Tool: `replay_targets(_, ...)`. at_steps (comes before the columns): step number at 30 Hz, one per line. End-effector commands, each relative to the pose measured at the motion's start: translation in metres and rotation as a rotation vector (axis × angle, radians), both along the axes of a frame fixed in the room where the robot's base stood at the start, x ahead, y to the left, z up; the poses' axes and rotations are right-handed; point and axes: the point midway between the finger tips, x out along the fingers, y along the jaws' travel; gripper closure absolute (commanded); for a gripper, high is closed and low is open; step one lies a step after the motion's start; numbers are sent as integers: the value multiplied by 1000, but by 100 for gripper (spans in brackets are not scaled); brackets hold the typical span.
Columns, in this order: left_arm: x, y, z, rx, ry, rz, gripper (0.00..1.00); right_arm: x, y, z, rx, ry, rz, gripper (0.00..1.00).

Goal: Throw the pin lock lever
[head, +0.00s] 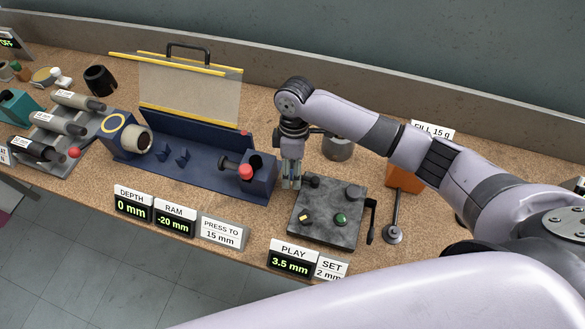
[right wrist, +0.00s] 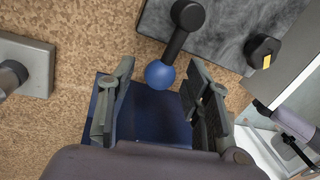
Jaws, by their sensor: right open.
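A short black lever with a blue ball knob (right wrist: 160,75) shows in the right wrist view, reaching off the corner of a dark grey stone-like plate (right wrist: 225,30). No label marks it as the pin lock lever. My right gripper (right wrist: 163,98) is open, with the blue ball near the space between its fingers; I cannot tell whether they touch. In the head view my right gripper (head: 291,182) points down between the blue press and the upper left corner of the plate (head: 325,228). It hides the ball there. My left gripper is not in view.
A blue press (head: 205,172) with a red knob (head: 246,172) stands close left of my right gripper. The plate carries several knobs and a black handle (head: 371,220) on its right. Display signs (head: 292,259) line the front edge. A grey cup (head: 338,148) stands behind.

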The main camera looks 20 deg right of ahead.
Motion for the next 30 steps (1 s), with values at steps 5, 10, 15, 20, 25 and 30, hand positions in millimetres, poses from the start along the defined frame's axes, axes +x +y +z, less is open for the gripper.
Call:
replay_targets(5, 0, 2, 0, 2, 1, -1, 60, 0, 0, 0, 0, 0, 0, 61)
replay_targets(10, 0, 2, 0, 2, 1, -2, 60, 0, 0, 0, 0, 0, 0, 72)
replay_targets(15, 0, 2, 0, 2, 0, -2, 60, 0, 0, 1, 0, 0, 0, 84)
replay_targets(20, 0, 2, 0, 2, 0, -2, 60, 0, 0, 1, 1, 0, 0, 94)
replay_targets(25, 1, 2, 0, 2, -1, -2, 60, 0, 0, 1, 1, -1, 0, 100)
replay_targets(30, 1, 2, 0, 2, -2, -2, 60, 1, 0, 1, 1, -1, 0, 100)
